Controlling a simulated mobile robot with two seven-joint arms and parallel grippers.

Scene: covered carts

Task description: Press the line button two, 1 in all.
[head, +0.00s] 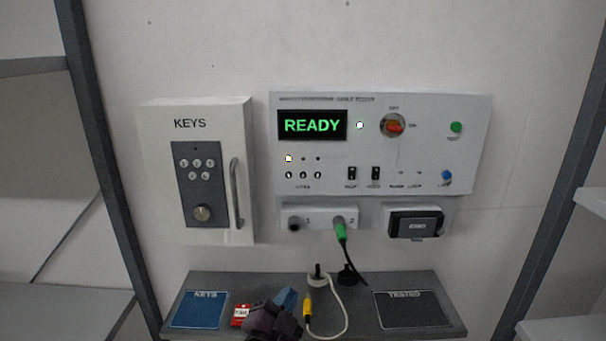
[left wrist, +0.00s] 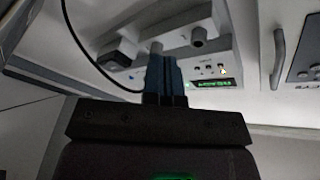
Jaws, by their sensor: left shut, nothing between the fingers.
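The grey panel (head: 380,110) on the wall has a row of three small buttons under three small lamps. The middle one, line button two (head: 303,175), is bare and has a dark lamp over it. The left lamp (head: 289,158) glows. The display (head: 312,125) reads READY in green. My left gripper (head: 287,298) is low in the head view, over the shelf and below the panel, well apart from the buttons. In the left wrist view its blue fingers (left wrist: 164,75) are shut and empty, with the panel upside down beyond them. My right gripper is not in view.
A KEYS box (head: 165,165) with a handle is left of the panel. A green plug (head: 340,231) with a black cable sits in socket 2. The shelf (head: 360,315) holds a red tag (head: 240,314), a yellow plug (head: 307,307) with a white cable, and marked areas. The wall front is clear.

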